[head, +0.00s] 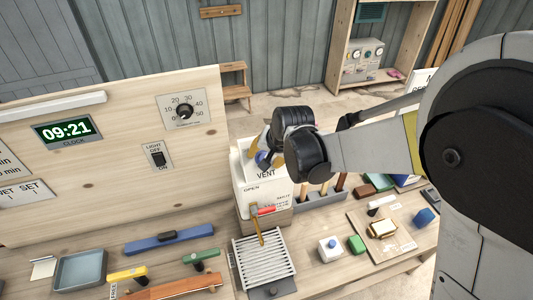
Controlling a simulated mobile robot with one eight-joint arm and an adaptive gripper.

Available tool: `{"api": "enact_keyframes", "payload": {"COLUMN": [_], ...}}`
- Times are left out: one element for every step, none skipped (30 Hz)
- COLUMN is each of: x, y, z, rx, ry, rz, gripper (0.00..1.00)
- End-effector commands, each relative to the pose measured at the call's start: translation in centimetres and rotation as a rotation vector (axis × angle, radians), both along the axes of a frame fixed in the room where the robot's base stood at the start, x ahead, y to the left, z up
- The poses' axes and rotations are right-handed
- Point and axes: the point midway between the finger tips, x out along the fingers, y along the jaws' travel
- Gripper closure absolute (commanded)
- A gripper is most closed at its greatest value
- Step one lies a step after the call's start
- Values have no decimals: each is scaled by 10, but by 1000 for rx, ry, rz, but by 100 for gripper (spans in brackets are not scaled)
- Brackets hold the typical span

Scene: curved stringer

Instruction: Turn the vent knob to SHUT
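The vent box (252,199) is a white box on the bench, marked VENT on top, with OPEN at the left and SHUT at the right of its front. A blue part (262,160), which looks like the vent knob, shows at its top. My gripper (264,157) is over the top of the box, with pale yellowish finger parts close to the blue part. My dark wrist hides much of the knob and fingers. I cannot tell whether the fingers touch the knob, nor where the knob points.
A tool holder (320,200) stands just right of the box. A panel (110,150) with clock, dial and light switch rises at left. Blocks and a board (368,238) lie at right.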

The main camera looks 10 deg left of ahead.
Motion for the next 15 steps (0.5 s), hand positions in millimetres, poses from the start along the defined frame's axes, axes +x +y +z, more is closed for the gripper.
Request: {"api": "enact_keyframes", "payload": {"x": [0, 0, 0, 0, 0, 0, 0, 0, 0, 0, 0, 0, 0, 0, 0], "y": [0, 0, 0, 0, 0, 0, 0, 0, 0, 0, 0, 0, 0, 0, 0], "z": [0, 0, 0, 0, 0, 0, 0, 0, 0, 0, 0, 0, 1, 1, 1], "rx": [0, 0, 0, 0, 0, 0, 0, 0, 0, 0, 0, 0, 0, -1, -2], "ry": [0, 0, 0, 0, 0, 0, 0, 0, 0, 0, 0, 0, 0, -1, -2], "rz": [0, 0, 0, 0, 0, 0, 0, 0, 0, 0, 0, 0, 1, 2, 3], "gripper": [45, 45, 45, 47, 56, 68, 78, 87, 99, 100, 100, 100, 100, 100, 100]}}
